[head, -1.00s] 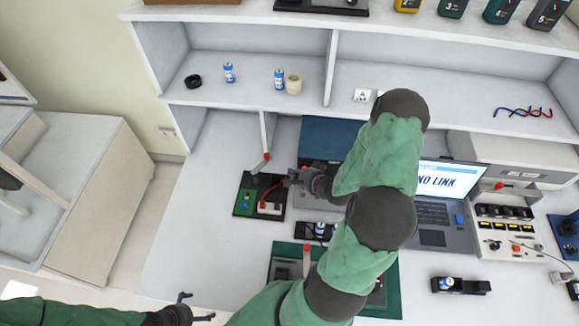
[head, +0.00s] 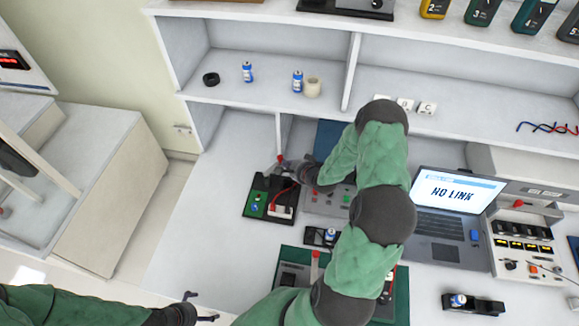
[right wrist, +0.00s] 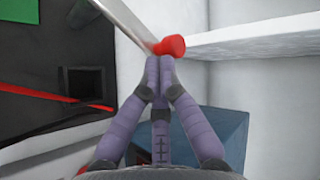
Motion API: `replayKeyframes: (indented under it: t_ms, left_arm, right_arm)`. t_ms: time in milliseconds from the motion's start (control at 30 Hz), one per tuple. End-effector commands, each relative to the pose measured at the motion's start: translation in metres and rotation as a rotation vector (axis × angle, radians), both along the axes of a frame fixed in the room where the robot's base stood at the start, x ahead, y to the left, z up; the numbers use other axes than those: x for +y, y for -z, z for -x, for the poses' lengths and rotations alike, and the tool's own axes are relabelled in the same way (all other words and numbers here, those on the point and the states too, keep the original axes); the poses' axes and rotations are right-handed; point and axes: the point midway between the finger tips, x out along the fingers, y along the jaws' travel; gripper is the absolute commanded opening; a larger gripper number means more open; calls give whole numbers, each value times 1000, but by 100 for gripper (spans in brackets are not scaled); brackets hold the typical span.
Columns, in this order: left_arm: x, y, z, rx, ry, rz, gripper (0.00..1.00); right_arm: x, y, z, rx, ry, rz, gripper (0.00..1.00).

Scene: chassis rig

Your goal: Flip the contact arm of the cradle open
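The cradle seems to be the black board (head: 270,198) with a green piece and a red wire, left of centre in the head view. Its contact arm, a grey metal bar with a red knob (head: 281,158), stands raised at the board's back. In the right wrist view the bar and red knob (right wrist: 171,45) are just past my right fingertips. My right gripper (head: 291,164) is shut, its fingertips (right wrist: 160,62) together right by the knob; I cannot tell if they touch. My left gripper (head: 199,307) is open and empty at the bottom left.
A grey panel (head: 325,203) lies right of the board. A black holder with a battery (head: 322,237) and a green mat (head: 290,262) with another red-topped lever (head: 315,256) are nearer. A shelf divider (head: 284,135) stands behind the knob. The bench left of the board is clear.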

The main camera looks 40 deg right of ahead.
Motion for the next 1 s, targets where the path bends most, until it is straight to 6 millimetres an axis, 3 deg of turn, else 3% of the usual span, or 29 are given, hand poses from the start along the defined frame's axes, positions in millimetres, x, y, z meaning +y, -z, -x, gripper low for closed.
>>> replayKeyframes:
  t_ms: [1000]
  left_arm:
    - [0,1,0,0,0,0,100]
  right_arm:
    - [-4,0,-8,0,-1,1,0]
